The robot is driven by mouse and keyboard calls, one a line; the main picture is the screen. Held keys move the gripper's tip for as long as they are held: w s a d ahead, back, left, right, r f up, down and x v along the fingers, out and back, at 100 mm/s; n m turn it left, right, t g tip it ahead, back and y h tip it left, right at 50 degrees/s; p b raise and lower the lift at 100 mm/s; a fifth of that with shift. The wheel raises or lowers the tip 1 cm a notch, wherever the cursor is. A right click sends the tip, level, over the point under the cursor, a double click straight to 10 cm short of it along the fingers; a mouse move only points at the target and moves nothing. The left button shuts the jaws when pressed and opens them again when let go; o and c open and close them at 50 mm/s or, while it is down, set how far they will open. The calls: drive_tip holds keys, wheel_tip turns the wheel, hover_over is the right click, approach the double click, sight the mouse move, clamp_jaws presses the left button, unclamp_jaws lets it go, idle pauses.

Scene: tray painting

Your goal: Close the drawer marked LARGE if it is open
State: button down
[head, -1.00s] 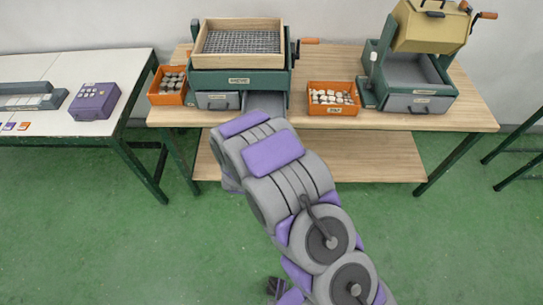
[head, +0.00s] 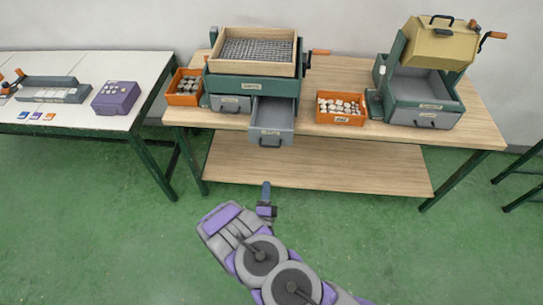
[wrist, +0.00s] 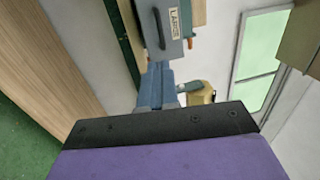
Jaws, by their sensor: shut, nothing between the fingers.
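The sieve machine (head: 252,83) on the wooden bench has two drawers side by side. The right drawer (head: 271,136) is pulled out, with its grey front and handle toward me and its inside showing. In the wrist view this drawer front (wrist: 176,45) carries a label that seems to read LARGE, beside a dark handle. The left drawer (head: 230,104) is shut. My gripper (head: 266,187) is in front of and below the open drawer, apart from it. Its blue fingers also show in the wrist view (wrist: 157,75), shut together and empty.
An orange bin of dark stones (head: 185,98) stands left of the machine, and an orange bin of pale stones (head: 341,119) stands right. The lower shelf (head: 320,165) is bare. Green floor (head: 110,240) is clear.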

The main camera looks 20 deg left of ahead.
drive_tip(key=b+x, duration=0.4)
drive_tip(key=x, duration=1)
